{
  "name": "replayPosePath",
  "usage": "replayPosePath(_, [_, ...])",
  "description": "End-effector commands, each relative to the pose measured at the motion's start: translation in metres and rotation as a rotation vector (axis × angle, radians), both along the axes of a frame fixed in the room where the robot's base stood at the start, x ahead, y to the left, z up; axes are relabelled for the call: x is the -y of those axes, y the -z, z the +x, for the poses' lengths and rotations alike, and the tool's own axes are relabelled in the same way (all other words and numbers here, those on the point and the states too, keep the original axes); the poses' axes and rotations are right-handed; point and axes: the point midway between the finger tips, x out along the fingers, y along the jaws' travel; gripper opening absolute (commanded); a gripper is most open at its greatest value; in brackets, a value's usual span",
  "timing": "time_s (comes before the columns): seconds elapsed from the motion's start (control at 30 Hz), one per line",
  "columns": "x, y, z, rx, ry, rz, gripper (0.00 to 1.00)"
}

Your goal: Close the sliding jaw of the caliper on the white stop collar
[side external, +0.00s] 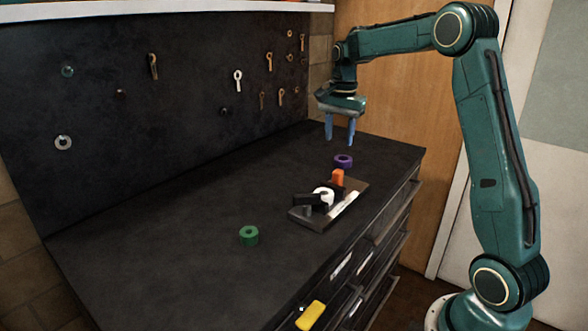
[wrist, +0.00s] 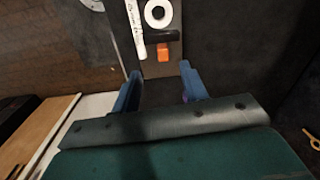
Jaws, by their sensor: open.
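The caliper lies on a grey plate (side external: 300,215) near the worktop's front edge. A white stop collar (side external: 322,194), a ring with a dark hole, sits on it; it also shows in the wrist view (wrist: 158,13). A black bar (wrist: 161,35), apparently the sliding jaw, lies beside the collar on my side; I cannot tell whether they touch. An orange block (side external: 337,178) stands on that bar, also in the wrist view (wrist: 163,54). Another black piece (side external: 307,200) is left of the collar. My gripper (side external: 340,142) is open and empty, above and beyond the orange block.
A purple ring (side external: 343,161) stands on the worktop below my gripper, near the plate. A green ring (side external: 249,235) is at the front left. A dark pegboard (side external: 190,110) with hanging keys rises behind. A yellow object (side external: 310,315) lies low at an open drawer. The left worktop is clear.

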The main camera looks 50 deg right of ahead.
Motion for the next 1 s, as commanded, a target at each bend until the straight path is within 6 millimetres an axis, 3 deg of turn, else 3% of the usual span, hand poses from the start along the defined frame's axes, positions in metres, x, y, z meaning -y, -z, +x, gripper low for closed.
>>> replayPosePath(0.1, [0.016,0.012,0.005,-0.019,0.066,0.012,0.44])
replayPosePath(0.27, [0.024,0.019,0.008,-0.028,0.105,0.017,0.44])
replayPosePath(0.67, [0.025,0.027,0.008,-0.031,0.107,0.018,0.44])
replayPosePath(1.0, [0.024,0.066,0.008,-0.032,0.106,0.019,0.44])
